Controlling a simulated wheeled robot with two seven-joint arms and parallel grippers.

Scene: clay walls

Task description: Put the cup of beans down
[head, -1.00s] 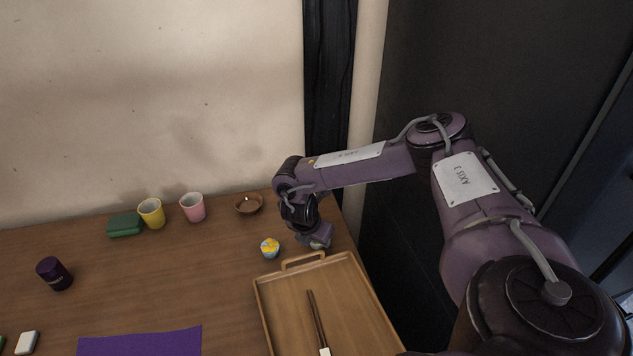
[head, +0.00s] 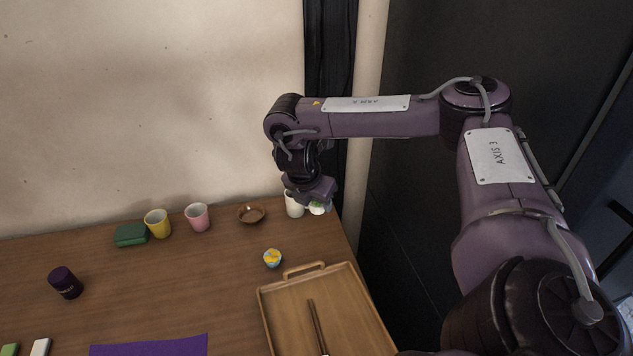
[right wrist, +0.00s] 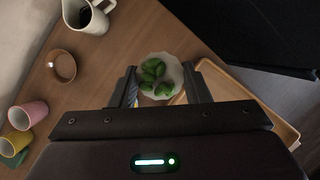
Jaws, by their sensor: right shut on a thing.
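The cup of beans is a small pale cup with green contents; it shows in the head view (head: 317,209), mostly hidden by my right gripper (head: 319,199). In the right wrist view the cup (right wrist: 178,68) sits between the two fingers of my right gripper (right wrist: 163,87), with large green beans in it. My right gripper is shut on the cup, near the table's back right corner. It seems to be held above the wooden table (head: 200,285), though its base is hidden. My left gripper is not in view.
A white pitcher (head: 293,206) stands just left of the cup. A brown bowl (head: 251,214), pink cup (head: 198,218) and yellow cup (head: 158,224) line the back. A yellow-blue cupcake-like item (head: 272,258) sits behind the wooden tray (head: 283,316).

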